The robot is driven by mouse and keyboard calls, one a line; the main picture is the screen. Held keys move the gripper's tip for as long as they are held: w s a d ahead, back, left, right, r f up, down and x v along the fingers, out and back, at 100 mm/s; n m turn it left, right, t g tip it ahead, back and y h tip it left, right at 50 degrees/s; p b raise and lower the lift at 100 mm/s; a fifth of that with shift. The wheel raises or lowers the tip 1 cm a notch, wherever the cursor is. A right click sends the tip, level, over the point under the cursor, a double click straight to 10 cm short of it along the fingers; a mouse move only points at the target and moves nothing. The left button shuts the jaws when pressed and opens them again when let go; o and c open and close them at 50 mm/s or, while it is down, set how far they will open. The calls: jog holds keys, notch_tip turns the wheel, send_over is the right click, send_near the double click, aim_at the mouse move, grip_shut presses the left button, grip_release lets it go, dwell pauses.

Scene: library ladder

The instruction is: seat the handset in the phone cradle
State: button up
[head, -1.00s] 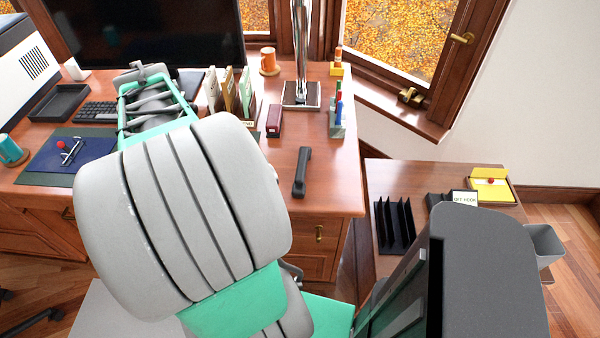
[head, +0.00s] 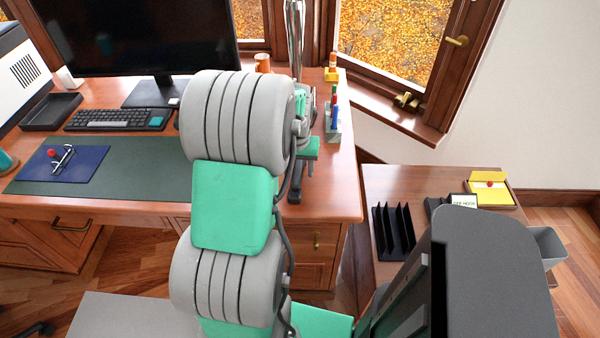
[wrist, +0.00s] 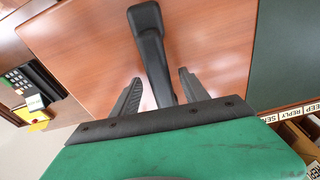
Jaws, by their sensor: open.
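The black handset (wrist: 150,45) lies on the wooden desk in the wrist view, its near part running between my fingers. My gripper (wrist: 160,90) is open, one finger on each side of the handset, without visible contact. In the head view my gripper (head: 308,150) is over the desk's right part, and only a dark end of the handset (head: 294,197) shows below it. The dark phone with the cradle (head: 433,203) stands on the side table, partly hidden; its keypad (wrist: 18,78) shows at the left of the wrist view. The cradle's seat is not clear.
A pen holder (head: 333,130) stands right of my gripper. A black file rack (head: 394,235), a card reading OFF HOOK (head: 465,200) and a yellow note box (head: 488,190) are on the side table (head: 385,180). A gap separates it from the desk (head: 340,195).

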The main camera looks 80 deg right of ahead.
grip_shut()
dwell(0.5)
